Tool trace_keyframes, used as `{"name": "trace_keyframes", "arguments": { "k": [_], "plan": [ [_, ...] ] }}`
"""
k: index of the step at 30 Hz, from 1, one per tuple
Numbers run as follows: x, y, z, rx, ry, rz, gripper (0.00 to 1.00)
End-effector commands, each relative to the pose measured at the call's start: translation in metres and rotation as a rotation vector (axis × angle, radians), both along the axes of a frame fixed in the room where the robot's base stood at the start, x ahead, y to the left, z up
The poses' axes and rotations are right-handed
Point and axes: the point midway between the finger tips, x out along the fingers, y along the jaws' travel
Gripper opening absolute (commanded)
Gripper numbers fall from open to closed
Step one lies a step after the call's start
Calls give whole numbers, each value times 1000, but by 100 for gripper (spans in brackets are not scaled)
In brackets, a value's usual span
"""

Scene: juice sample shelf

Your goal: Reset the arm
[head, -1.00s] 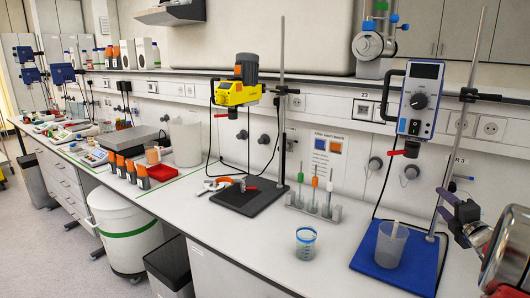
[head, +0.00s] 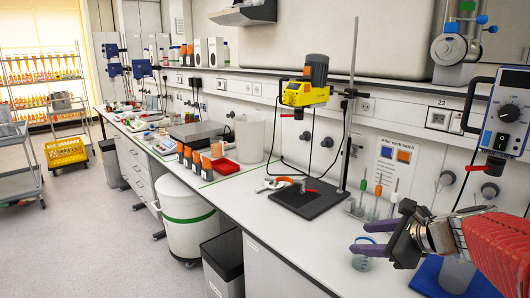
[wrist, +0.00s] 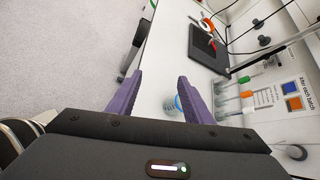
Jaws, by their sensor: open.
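My gripper (head: 362,238) reaches in from the right of the head view, at the end of my red arm, above the white bench. Its two purple fingers are apart with nothing between them. In the wrist view the open fingers (wrist: 160,78) point up the picture over the bench edge and the grey floor. A small beaker with a blue rim (head: 362,264) stands on the bench, partly hidden behind the lower finger. It also shows beside the right finger in the wrist view (wrist: 179,104).
A yellow stirrer (head: 305,94) hangs on a stand with a black base (head: 308,200). A rack of colour-topped tools stands near my gripper. A blue stand base (head: 428,277) is at lower right. Orange-capped bottles (head: 196,160) stand further left. Open floor lies at left.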

Motion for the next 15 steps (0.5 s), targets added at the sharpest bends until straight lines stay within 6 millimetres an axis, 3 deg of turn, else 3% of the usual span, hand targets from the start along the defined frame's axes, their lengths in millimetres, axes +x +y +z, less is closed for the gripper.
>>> {"name": "trace_keyframes", "arguments": {
  "k": [1, 6, 15],
  "plan": [
    [-12, 18, -1, -81, -9, 80, 46],
    [-55, 60, -13, -369, -41, 359, 46],
    [-132, 100, -34, -862, -127, 866, 46]
  ]
}}
